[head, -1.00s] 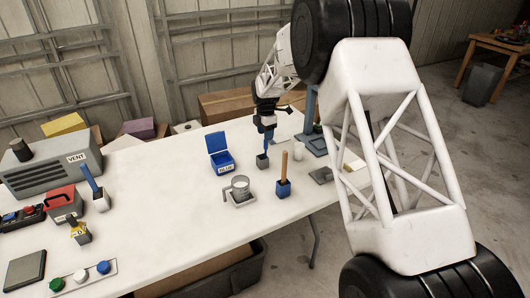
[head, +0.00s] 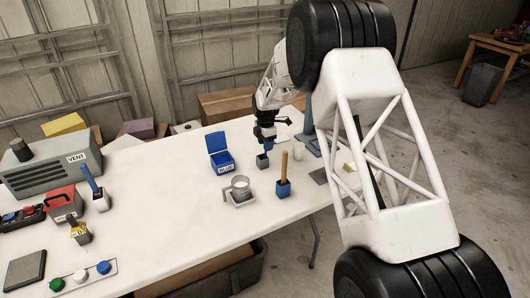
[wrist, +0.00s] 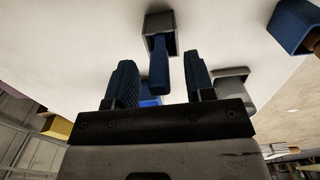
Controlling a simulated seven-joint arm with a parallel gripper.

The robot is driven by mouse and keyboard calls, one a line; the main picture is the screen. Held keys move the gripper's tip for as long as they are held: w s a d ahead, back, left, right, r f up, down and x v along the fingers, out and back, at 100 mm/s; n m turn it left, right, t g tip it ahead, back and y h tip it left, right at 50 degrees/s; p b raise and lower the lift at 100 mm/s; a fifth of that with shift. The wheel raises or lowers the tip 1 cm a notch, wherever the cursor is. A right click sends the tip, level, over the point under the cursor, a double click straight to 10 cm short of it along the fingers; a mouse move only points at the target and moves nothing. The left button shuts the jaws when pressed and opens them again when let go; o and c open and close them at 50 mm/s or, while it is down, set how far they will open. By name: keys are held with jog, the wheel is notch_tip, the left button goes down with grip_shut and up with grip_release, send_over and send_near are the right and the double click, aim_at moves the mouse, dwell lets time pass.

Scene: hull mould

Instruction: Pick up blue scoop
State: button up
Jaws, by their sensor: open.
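The blue scoop (wrist: 158,68) shows as a blue handle standing in a small grey holder (head: 263,161) at the far right of the white table. Its lower end is hidden inside the holder, which also shows in the wrist view (wrist: 160,22). My gripper (head: 267,150) is right above the holder, pointing down. In the wrist view its two dark fingers stand open on either side of the handle, with a gap on each side. In the head view the gripper hides most of the handle.
A dark blue holder with a wooden handle (head: 284,188) stands close in front. A metal cup (head: 240,188) and an open blue bin (head: 221,160) are to the left. Another blue handle (head: 92,180) stands in a pale holder farther left. The table's middle front is clear.

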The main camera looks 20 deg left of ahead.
jog(key=shift+f, duration=0.65)
jog(key=shift+c, duration=0.5)
grip_shut()
